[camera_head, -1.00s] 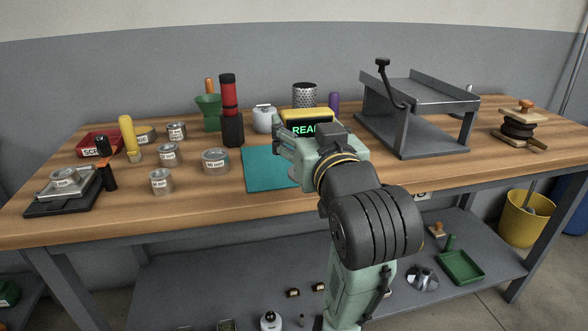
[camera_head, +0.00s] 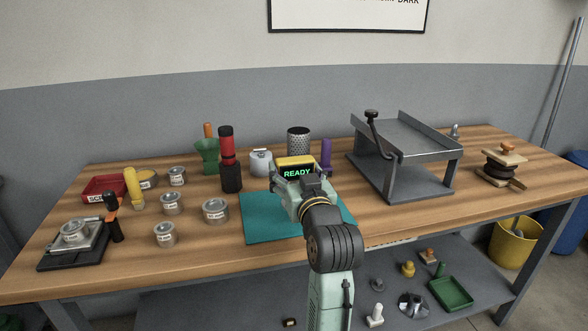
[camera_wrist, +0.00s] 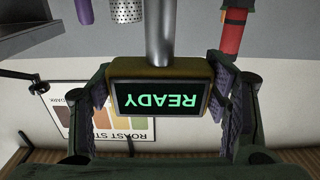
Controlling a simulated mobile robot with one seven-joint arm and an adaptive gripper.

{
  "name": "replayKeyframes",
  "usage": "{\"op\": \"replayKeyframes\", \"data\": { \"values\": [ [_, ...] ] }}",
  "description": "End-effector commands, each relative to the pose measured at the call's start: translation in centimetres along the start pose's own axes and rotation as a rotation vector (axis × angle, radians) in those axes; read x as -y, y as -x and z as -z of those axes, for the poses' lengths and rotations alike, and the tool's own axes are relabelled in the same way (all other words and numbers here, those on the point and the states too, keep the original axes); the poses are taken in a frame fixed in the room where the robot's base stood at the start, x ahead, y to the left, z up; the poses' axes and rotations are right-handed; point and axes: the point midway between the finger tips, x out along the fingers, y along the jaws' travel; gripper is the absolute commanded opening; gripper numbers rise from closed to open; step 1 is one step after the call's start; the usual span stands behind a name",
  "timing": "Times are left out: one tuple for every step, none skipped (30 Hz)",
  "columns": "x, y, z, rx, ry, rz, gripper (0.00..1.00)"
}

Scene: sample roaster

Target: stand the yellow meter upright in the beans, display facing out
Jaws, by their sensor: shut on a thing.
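The yellow meter (camera_head: 296,161) is held up over the back of the teal mat (camera_head: 262,222), its green READY display facing the head camera and reading upright there. In the wrist view the meter (camera_wrist: 160,69) looks upside down, as does the room, and its metal stem (camera_wrist: 159,32) runs toward the table side. My gripper (camera_head: 297,178) is shut on the meter's sides; its pads show on both sides in the wrist view (camera_wrist: 161,92). The stem's tip is out of the wrist view and hidden in the head view. I cannot make out any beans.
Several labelled tins (camera_head: 215,210) stand left of the mat. A grey metal stand (camera_head: 408,178) is close on the right. A scale (camera_head: 73,240) is at far left.

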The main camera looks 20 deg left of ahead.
Motion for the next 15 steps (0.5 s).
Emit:
{"op": "replayKeyframes", "data": {
  "values": [
    [-0.1,-1.2,0.2,0.0,0.0,0.001,0.17],
    [-0.2,-1.8,0.1,0.0,0.0,0.001,0.17],
    [-0.4,-2.5,0.1,-0.001,0.0,0.001,0.17],
    [-0.5,-3.0,0.1,-0.002,0.0,0.001,0.17],
    [-0.6,-3.4,0.0,-0.003,0.0,0.0,0.17],
    [-0.6,-3.8,-0.1,-0.002,0.0,0.0,0.17],
    [-0.7,-4.0,-0.1,-0.003,0.0,0.0,0.17],
    [-0.7,-4.2,-0.2,-0.003,0.001,-0.001,0.17],
    [-0.8,-4.3,-0.3,-0.002,0.001,-0.001,0.17],
    [-0.8,-4.4,-0.6,-0.001,0.001,-0.001,0.17],
    [-0.8,-4.4,-0.9,0.0,0.0,0.0,0.17],
    [-0.8,-4.4,-1.5,0.001,-0.001,0.0,0.17],
    [-0.8,-4.4,-2.0,0.002,-0.002,0.0,0.17],
    [-0.8,-4.4,-2.4,0.002,-0.002,0.0,0.17],
    [-0.7,-4.4,-2.9,0.001,-0.001,0.0,0.17]
  ]
}}
